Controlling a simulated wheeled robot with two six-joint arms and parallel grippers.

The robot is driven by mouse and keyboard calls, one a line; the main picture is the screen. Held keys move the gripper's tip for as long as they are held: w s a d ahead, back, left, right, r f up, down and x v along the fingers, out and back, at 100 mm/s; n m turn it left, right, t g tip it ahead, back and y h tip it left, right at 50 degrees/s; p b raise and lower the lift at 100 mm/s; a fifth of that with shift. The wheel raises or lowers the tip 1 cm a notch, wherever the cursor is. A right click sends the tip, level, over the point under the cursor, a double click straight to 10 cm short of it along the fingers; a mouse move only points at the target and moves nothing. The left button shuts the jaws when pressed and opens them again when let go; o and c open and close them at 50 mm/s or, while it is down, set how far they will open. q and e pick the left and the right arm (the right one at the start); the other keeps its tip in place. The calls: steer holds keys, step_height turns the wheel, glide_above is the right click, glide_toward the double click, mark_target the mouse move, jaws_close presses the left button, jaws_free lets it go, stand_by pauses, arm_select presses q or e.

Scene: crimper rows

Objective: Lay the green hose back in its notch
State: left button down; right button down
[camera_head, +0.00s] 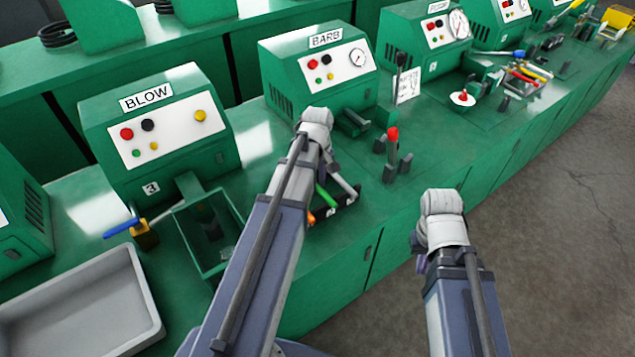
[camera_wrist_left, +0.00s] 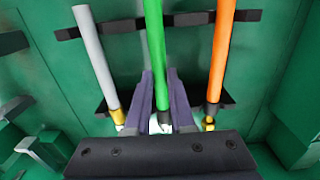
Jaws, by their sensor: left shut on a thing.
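The green hose (camera_wrist_left: 154,40) is between the two fingers of my left gripper (camera_wrist_left: 159,85), which is shut on it. In the left wrist view it runs over the dark upper rack bar (camera_wrist_left: 185,18), between a grey hose (camera_wrist_left: 94,50) and an orange hose (camera_wrist_left: 221,55). I cannot tell whether the green hose sits down in a notch or is just above it; the gripper hides its lower end. In the head view the green hose (camera_head: 326,197) shows partly beside my left arm, over the dark rack (camera_head: 343,211). My right gripper's fingers are hidden behind its wrist.
The BARB machine (camera_head: 318,70) stands behind the rack, the BLOW machine (camera_head: 160,125) to the left. A red-topped lever (camera_head: 392,145) stands right of the rack. A grey tray (camera_head: 85,305) is at lower left. My right arm is over the floor beside the bench.

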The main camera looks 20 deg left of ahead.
arm_select(q)
steer(key=shift+f, duration=0.2)
steer(key=c, duration=0.7)
jaws_free()
steer(key=shift+r, duration=0.15)
step_height(320, 180, up, 8)
steer(key=p, duration=0.8)
steer(key=shift+f, duration=0.2)
